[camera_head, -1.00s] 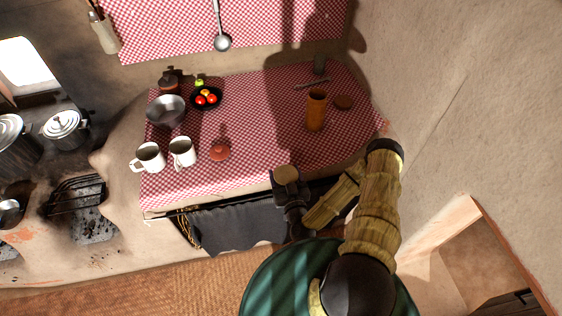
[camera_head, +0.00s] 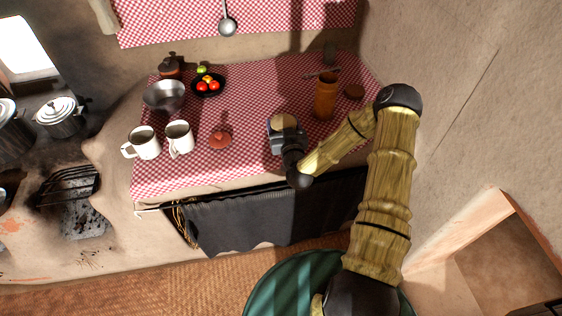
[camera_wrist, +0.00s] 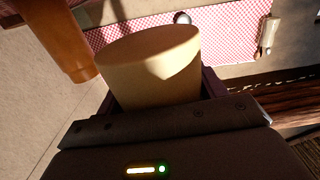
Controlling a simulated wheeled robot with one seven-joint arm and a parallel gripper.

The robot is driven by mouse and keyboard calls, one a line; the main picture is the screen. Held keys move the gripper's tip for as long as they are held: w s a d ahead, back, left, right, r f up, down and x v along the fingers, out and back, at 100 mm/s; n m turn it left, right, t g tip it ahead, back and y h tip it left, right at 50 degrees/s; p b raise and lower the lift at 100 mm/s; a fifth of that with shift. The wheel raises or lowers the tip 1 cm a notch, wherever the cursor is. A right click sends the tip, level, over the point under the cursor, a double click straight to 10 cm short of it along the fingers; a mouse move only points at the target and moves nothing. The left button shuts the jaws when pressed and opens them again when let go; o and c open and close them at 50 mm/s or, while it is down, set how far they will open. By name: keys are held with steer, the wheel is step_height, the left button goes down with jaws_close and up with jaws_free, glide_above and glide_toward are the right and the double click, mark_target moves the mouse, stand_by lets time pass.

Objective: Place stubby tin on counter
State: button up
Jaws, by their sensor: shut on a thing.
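The stubby tin, a short cylinder with a pale tan top (camera_head: 284,121), is held in my gripper (camera_head: 282,132). In the wrist view the tin (camera_wrist: 150,65) stands between the jaws, its lower part hidden by the gripper. My gripper is shut on it. The counter (camera_head: 165,178) is covered with a red-and-white checked cloth. My gripper and the tin are over the counter, right of its middle. I cannot tell whether the tin touches the cloth.
A metal bowl (camera_head: 164,96) and a black fruit dish (camera_head: 208,86) are behind. Cloth between tin and fruit dish is clear.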

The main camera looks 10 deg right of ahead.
mark_target(280, 129)
steer(key=shift+w+a+r+b, duration=0.25)
steer(key=shift+w+r+b, duration=0.2)
steer(key=shift+w+b, duration=0.25)
steer(key=shift+w+r, duration=0.15)
steer(key=shift+r, duration=0.1)
steer(key=shift+f, duration=0.1)
steer(key=shift+f+p, duration=0.4)
steer(key=shift+f, duration=2.45)
steer(key=shift+f, duration=0.15)
step_height(280, 129, down, 3)
steer(key=shift+d, duration=0.1)
steer(key=shift+f, duration=0.45)
steer(key=shift+a+f, duration=0.2)
